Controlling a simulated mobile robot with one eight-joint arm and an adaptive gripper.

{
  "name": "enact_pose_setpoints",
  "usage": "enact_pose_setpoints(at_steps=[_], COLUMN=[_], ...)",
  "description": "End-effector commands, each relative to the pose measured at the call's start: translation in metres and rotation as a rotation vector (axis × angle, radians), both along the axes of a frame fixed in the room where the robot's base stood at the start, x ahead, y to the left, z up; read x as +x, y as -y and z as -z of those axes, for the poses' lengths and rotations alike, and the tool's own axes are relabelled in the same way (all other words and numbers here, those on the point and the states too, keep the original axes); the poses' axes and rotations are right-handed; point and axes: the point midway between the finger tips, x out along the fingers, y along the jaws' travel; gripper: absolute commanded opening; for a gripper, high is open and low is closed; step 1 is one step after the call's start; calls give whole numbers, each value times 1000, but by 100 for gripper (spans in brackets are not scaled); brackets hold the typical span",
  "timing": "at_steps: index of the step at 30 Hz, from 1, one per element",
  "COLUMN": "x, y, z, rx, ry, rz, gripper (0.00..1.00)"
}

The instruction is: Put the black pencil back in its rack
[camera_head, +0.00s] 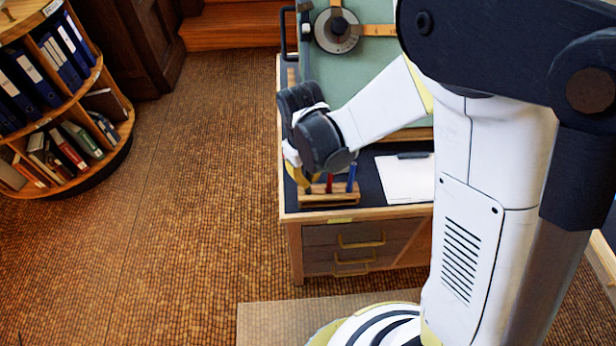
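A small wooden rack (342,198) stands at the front left of the desk's dark top. A red pencil (329,183) and a blue pencil (351,178) stand upright in it. My gripper (303,179) is at the rack's left end, mostly hidden behind my dark wrist. Only bits of yellow and white show there, so its fingers cannot be made out. I cannot make out the black pencil; my wrist and gripper cover the area left of the red pencil.
A white clipboard (405,180) lies right of the rack. A green drafting board (372,68) with a round drafting head (337,42) rises behind. Desk drawers (340,246) are below. A round bookshelf (113,152) stands at left, with open carpet (195,190) between.

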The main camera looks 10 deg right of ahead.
Motion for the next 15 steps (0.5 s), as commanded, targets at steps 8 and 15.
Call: enact_pose_setpoints(at_steps=[8,15], x=[0,0], y=[0,0], z=[1,4], rx=[0,0], ry=[0,0], rz=[0,0], gripper=[0,0])
